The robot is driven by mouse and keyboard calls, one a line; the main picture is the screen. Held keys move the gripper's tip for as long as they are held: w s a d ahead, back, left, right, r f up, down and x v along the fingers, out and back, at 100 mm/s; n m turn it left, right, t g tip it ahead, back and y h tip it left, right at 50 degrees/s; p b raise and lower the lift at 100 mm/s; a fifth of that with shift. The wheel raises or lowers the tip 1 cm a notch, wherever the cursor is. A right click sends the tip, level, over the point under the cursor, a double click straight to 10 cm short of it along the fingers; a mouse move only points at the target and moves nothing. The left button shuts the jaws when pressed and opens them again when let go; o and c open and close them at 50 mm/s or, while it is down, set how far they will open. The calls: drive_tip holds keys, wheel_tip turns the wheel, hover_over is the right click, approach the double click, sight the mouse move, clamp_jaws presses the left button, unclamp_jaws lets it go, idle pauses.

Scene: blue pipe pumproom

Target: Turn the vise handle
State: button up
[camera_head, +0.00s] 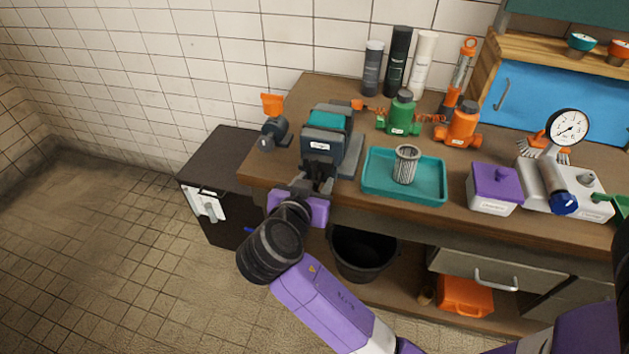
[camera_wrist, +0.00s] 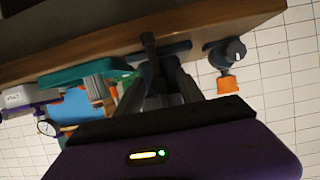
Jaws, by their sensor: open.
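The vise (camera_head: 331,135), dark grey with a teal top, stands at the left front of the workbench in the head view. My gripper (camera_head: 318,185) is at its front, just off the bench edge, and its wrist covers part of the vise's lower front. In the wrist view the dark vise handle (camera_wrist: 172,50), a bar crossing a short post, lies just beyond the grey fingers of my gripper (camera_wrist: 165,88). The fingers are spread and nothing is seen held between them. I cannot tell whether they touch the handle.
A teal tray (camera_head: 376,192) with a metal mesh cup (camera_head: 406,164) lies right of the vise. A small grey device with an orange top (camera_head: 274,132) stands left of it. A black bucket (camera_head: 363,268) is below the bench edge. The floor at left is clear.

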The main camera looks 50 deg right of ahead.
drive_tip(key=shift+d, duration=0.1)
clamp_jaws()
idle(1.4)
